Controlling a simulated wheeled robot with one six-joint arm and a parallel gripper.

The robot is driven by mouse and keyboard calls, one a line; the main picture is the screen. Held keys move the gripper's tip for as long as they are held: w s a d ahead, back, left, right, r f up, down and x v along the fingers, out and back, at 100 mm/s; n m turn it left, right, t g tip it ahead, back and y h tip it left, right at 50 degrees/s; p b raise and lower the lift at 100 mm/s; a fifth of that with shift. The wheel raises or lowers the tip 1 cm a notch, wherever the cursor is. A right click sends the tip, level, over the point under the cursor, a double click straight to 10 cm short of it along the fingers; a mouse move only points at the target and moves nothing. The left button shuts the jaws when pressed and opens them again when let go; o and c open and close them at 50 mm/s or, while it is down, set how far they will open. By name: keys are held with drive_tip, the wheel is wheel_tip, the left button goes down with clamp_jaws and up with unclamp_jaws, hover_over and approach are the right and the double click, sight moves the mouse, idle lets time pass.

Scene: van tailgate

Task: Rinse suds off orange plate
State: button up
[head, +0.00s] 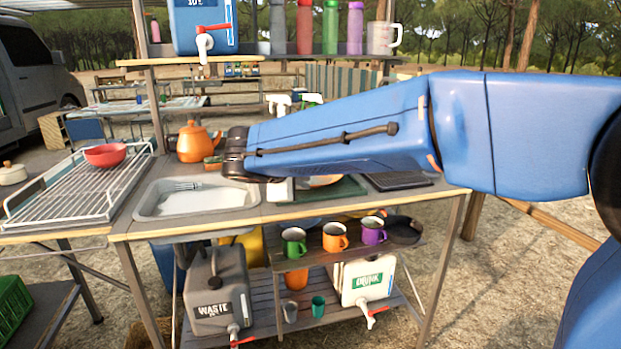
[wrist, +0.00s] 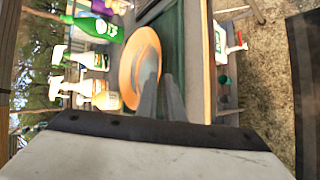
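The orange plate (head: 322,181) lies on the dark green mat (head: 345,190) right of the sink; my arm partly hides it in the head view. In the wrist view the plate (wrist: 127,72) shows an orange rim and a paler middle; I cannot tell how much of that is suds. My gripper (wrist: 161,78) points at the plate's near right edge, its two grey fingers a narrow gap apart. I see nothing clamped between them. A white sink basin (head: 190,210) holds a fork. A blue water container with a tap (head: 203,42) stands above it.
A wire drying rack (head: 60,205) with a red bowl (head: 106,155) is at left. An orange kettle (head: 195,142) stands behind the sink. Spray bottles (wrist: 75,87) and a green bottle (wrist: 95,27) stand near the plate. Mugs (head: 335,236) line the lower shelf.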

sight(312, 196)
drive_tip(key=shift+x, duration=3.25)
drive_tip(key=shift+d+r, duration=0.1)
drive_tip(key=shift+r, duration=0.1)
clamp_jaws()
